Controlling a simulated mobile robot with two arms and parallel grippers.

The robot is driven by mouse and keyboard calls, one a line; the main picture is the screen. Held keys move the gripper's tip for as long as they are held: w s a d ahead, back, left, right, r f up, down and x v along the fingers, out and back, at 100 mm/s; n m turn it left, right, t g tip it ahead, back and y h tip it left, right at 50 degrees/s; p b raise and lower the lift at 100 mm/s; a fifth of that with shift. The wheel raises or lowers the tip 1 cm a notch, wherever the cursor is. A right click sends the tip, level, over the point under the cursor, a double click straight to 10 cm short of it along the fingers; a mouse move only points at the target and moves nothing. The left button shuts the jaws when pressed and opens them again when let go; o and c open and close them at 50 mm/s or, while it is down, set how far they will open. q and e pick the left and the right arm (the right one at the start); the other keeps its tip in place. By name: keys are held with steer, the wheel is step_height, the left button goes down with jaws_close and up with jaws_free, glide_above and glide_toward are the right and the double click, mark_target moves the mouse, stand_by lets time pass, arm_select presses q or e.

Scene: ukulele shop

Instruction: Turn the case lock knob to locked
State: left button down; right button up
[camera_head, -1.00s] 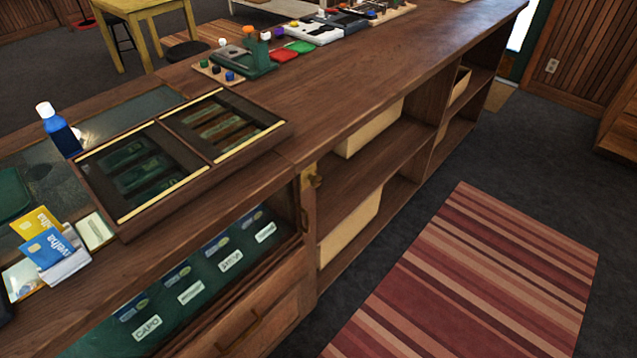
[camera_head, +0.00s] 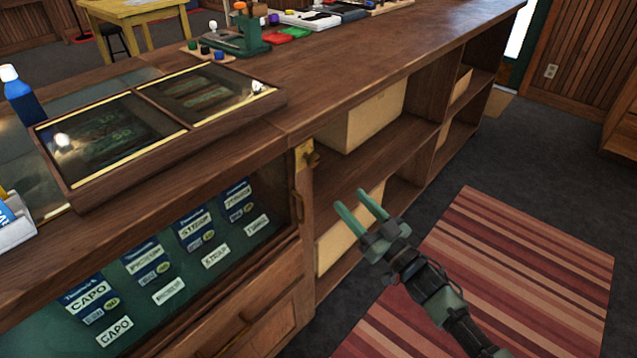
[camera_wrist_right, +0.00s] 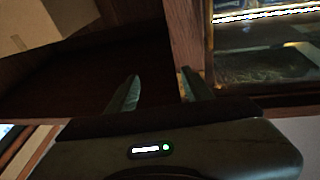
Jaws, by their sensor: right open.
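The brass case lock knob (camera_head: 312,158) sits on a brass plate (camera_head: 303,153) at the upper right end of the glass display case (camera_head: 180,255), on the wooden post. Which way the knob is turned is too small to tell. My right gripper (camera_head: 358,207) is open and empty, with green fingers, below and to the right of the knob and apart from it. In the right wrist view its two fingers (camera_wrist_right: 160,92) stand apart in front of the dark shelf and wooden post; I cannot make out the knob there. My left gripper is not in view.
Open shelves (camera_head: 385,160) with cardboard boxes (camera_head: 362,120) lie right of the post. A glass-topped tray case (camera_head: 160,125) and a blue bottle (camera_head: 22,97) stand on the counter. The striped rug (camera_head: 500,260) and floor are clear beside the counter.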

mark_target(315, 161)
steer(key=w+a+r+n+y, duration=0.1)
steer(key=a+r, duration=0.1)
steer(key=r, duration=0.1)
steer(key=w+a+r+n+y, duration=0.1)
steer(key=a+r, duration=0.2)
steer(key=w+a+r+g+y+b, duration=0.1)
steer(key=a+r+y, duration=0.1)
steer(key=a+r, duration=0.1)
steer(key=shift+w+r+n, duration=0.1)
steer(key=shift+r+n, duration=0.3)
steer(key=shift+r, duration=0.05)
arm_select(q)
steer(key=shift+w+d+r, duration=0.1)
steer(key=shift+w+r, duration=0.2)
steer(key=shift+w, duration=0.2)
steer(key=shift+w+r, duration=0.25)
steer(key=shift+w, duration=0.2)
arm_select(e)
jaws_close()
